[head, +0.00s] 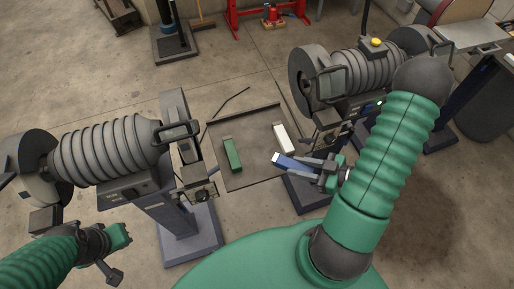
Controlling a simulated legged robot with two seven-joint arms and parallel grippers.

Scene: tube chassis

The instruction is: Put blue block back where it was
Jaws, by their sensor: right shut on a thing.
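My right gripper (293,164) is shut on the blue block (288,161), which has a pale end pointing left. The gripper holds it near the right edge of a flat brown tray (256,157); I cannot tell its height above the surface. A green block (232,155) lies on the tray to the left. A white block (283,137) lies at the tray's right side, just beyond the blue block. My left gripper (122,256) is at the lower left, empty, with its fingers apart, away from the blocks.
A grey grinding machine (105,150) on a blue pedestal stands left of the tray. A similar machine (350,75) stands at the back right, close to my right arm. A dark stick (232,102) lies behind the tray. The middle of the tray is bare.

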